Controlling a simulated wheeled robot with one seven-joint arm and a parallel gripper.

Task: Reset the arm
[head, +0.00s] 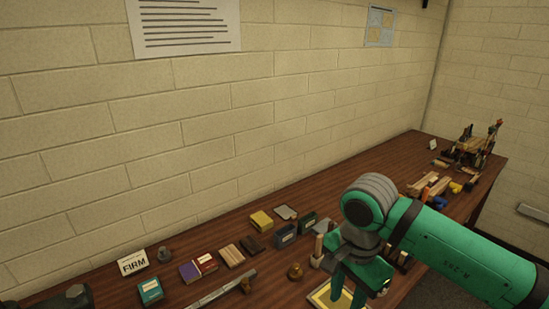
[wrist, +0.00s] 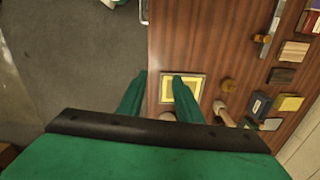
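My gripper (wrist: 160,78) is green with two fingers. In the wrist view the fingers are apart with nothing between them, above the table's edge. The left finger lies over the grey floor and the right one over a yellow framed tray. In the head view my gripper (head: 348,298) points down at the lower right, over the front part of the table, its tips near or past the picture's lower edge. My green arm reaches in from the right and hides part of the table.
The brown wooden table (head: 225,222) runs along a block wall. The yellow framed tray (wrist: 164,90) lies under my gripper. A "FIRM" card (head: 133,262), small boxes, a brass knob (head: 295,272) and a metal bar (head: 222,292) lie nearby. A wooden model (head: 470,150) stands at the far end.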

